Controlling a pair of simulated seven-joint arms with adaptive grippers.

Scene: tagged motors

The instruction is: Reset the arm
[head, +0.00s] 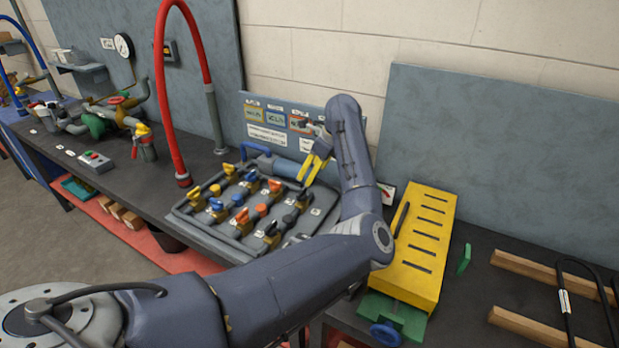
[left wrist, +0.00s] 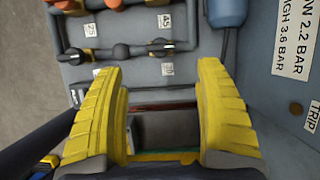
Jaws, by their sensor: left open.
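My left arm (head: 270,290) reaches in from the lower left of the head view, bends at the elbow and rises to the wrist near the back panel. My left gripper (head: 312,172), with yellow fingers, hangs over the right rear part of a grey valve board (head: 205,235). In the left wrist view the left gripper (left wrist: 162,75) has its fingers wide apart with nothing between them. The grey board (left wrist: 125,25) with numbered tags lies beyond the fingertips. My right gripper is in neither view.
A labelled panel (head: 268,115) stands behind the board. A yellow slotted box (head: 425,235) stands right of my forearm. A red hose (head: 160,90) arches at the left. Wooden strips (head: 545,275) and a black hose (head: 565,285) lie at the right.

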